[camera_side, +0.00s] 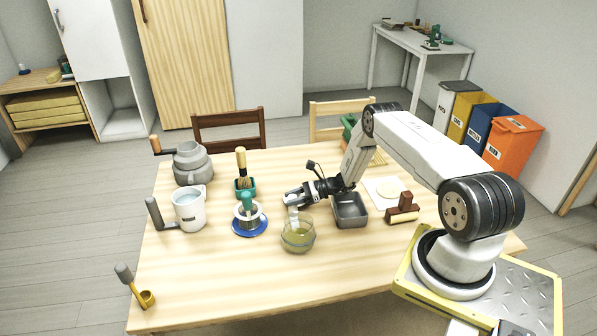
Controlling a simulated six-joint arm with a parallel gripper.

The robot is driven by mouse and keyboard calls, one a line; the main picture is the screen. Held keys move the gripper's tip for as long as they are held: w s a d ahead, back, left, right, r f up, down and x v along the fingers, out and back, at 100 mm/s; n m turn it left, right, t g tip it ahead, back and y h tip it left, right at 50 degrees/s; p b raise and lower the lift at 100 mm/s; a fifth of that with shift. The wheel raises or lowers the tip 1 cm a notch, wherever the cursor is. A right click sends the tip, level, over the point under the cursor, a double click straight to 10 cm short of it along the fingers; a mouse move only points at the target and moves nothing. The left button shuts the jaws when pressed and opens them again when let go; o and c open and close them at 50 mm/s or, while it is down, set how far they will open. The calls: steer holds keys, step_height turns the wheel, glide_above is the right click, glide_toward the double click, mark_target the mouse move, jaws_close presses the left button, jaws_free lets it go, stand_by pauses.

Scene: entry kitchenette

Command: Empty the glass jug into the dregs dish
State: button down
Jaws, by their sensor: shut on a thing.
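The glass jug (298,238) has a clear round body with yellow-green liquid in it and a pale upright handle (293,217). It is upright near the middle of the table; whether its base touches the wood is hard to tell. My gripper (291,199) reaches in from the right and is shut on the top of the jug's handle. The fingertips are small here. A grey rectangular metal dish (348,221), which seems to be the dregs dish, stands just right of the jug, behind it. My arm passes above its far side, and its inside looks empty.
Left of the jug are a blue saucer (250,232) with a green-knobbed vessel, a white mug (189,212), a brush in a green pot (246,187) and a grey pot (192,166). The table's front (250,290) is clear.

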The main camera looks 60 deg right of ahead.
steer(key=shift+r, duration=3)
steer(key=shift+r, duration=0.1)
